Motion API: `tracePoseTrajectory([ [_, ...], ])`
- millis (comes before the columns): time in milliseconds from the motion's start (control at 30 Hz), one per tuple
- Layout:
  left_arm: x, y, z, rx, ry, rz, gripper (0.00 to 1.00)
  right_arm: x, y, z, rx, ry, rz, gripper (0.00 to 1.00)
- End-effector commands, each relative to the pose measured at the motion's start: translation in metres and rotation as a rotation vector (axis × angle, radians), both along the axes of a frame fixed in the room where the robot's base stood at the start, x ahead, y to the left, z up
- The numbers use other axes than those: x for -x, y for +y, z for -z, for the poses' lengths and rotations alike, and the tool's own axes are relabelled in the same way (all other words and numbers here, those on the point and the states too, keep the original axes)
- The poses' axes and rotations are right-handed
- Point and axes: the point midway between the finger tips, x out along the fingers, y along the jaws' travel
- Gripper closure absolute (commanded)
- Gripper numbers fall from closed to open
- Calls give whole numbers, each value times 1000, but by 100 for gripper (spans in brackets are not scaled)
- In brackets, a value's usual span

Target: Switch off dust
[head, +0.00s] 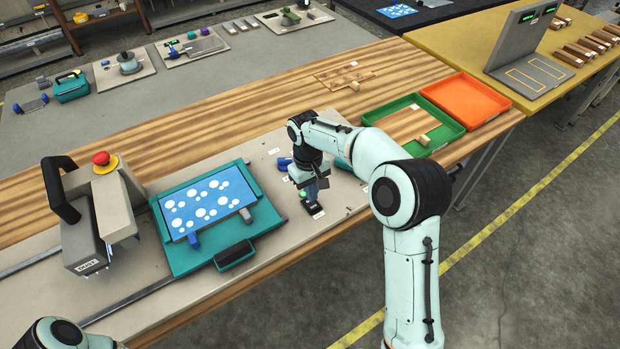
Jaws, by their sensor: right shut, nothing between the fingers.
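A small dark switch box (311,208) sits on the grey plate right of the teal press bed, with a green spot at its top and a white label at its front edge. My right gripper (311,190) points down just over this box. It is shut and empty; I cannot tell whether the fingertips touch the box. The gripper hides part of the box. A grey head unit (84,240) with a black handle stands at the left; its small label seems to read DUST. Only a link of my left arm shows at bottom left.
The teal bed (185,255) holds a blue sheet with white spots. A red button (101,158) stands behind the head unit. Green (453,128) and orange (490,110) trays lie right of my arm. Bare wooden table lies behind the press.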

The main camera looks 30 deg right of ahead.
Motion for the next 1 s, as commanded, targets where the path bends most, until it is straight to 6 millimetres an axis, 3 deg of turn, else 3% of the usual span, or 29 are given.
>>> tracePoseTrajectory([
  [100, 2, 0, 3, 0, 2, 0, 51, 3, 0, 19, 0, 4, 0, 100],
  [233, 3, 0, 3, 0, 2, 0, 51, 4, 0, 30, 0, 1, 0, 100],
  [733, 4, 0, 5, 0, 4, 0, 51, 5, 0, 37, 0, 0, 0, 100],
  [1000, 26, 0, 36, 0, 30, 1, 51, 10, 0, 53, -7, -88, 0, 100],
])
